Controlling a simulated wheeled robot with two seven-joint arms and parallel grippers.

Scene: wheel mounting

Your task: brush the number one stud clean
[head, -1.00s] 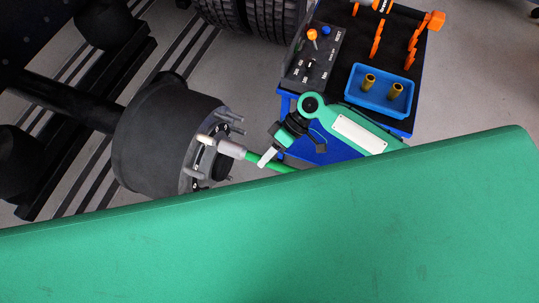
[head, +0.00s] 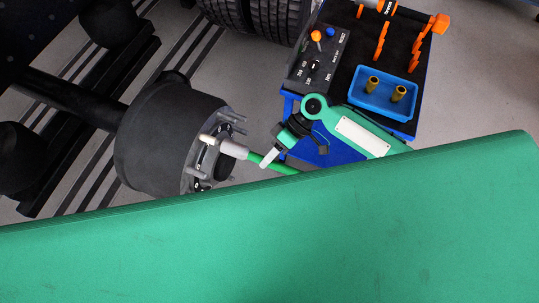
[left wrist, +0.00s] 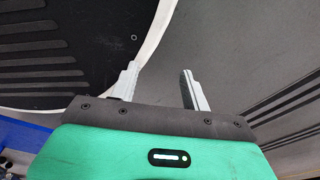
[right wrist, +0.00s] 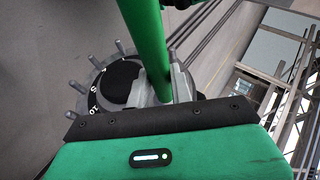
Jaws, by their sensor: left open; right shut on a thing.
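The wheel hub (head: 165,140) is a dark drum at left centre, with several grey studs (head: 236,117) around its face. The brush (head: 235,149) has a green handle and a pale head, which lies at the studs on the near side of the hub face. I cannot tell whether it touches one. My right gripper (head: 267,158) is shut on the handle; the right wrist view shows the handle (right wrist: 145,30) between its fingers (right wrist: 163,86). The hub's printed numbers (right wrist: 94,109) show partly; I cannot make out a one. My left gripper (left wrist: 158,82) is open and empty.
A large green surface of my own body fills the lower head view. A tool cart (head: 415,125) stands at upper right, with a control panel (head: 316,60), a blue tray (head: 365,101) holding brass-coloured sockets, and orange tools. Tyres (head: 270,20) stand at the top.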

